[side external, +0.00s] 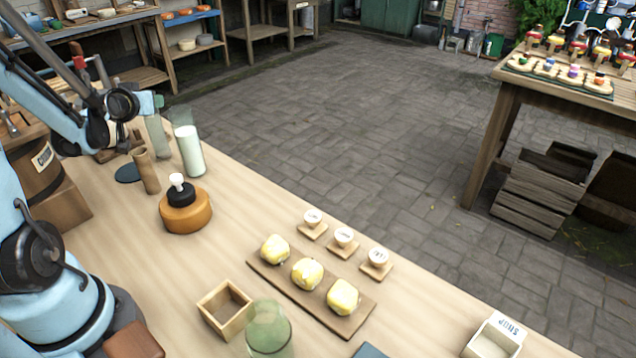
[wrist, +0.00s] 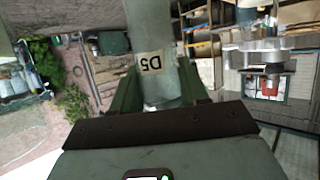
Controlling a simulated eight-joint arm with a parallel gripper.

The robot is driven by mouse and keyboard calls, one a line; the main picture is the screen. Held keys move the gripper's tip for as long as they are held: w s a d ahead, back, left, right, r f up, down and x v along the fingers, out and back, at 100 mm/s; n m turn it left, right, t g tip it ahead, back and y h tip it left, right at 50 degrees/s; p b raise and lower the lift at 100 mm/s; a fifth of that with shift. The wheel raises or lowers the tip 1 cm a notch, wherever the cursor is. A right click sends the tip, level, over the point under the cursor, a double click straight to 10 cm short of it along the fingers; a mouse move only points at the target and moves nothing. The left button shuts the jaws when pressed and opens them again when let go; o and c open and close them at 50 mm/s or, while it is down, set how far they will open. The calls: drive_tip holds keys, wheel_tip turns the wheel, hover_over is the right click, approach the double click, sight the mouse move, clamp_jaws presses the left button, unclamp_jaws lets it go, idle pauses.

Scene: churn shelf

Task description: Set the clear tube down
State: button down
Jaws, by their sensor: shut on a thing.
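The clear tube (side external: 157,136) is at the left in the side external view, below my gripper (side external: 150,104). In the wrist view the clear tube (wrist: 155,35) stands between the two green fingers of my gripper (wrist: 158,88), which is shut on it. A pale label with dark characters shows on its wall. The tube looks close to upright in the side view.
Close by are a glass with white contents (side external: 189,153), a wooden cylinder (side external: 146,171), a dark disc (side external: 127,173) and a round orange-brown block with a black top (side external: 185,213). A board with yellow lumps (side external: 268,283), an open wooden box (side external: 225,310) and a greenish jar (side external: 268,330) are nearer.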

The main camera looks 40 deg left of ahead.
drive_tip(key=shift+f, duration=0.45)
drive_tip(key=c, duration=0.6)
unclamp_jaws()
drive_tip(key=shift+d, duration=0.1)
drive_tip(key=shift+w, duration=0.1)
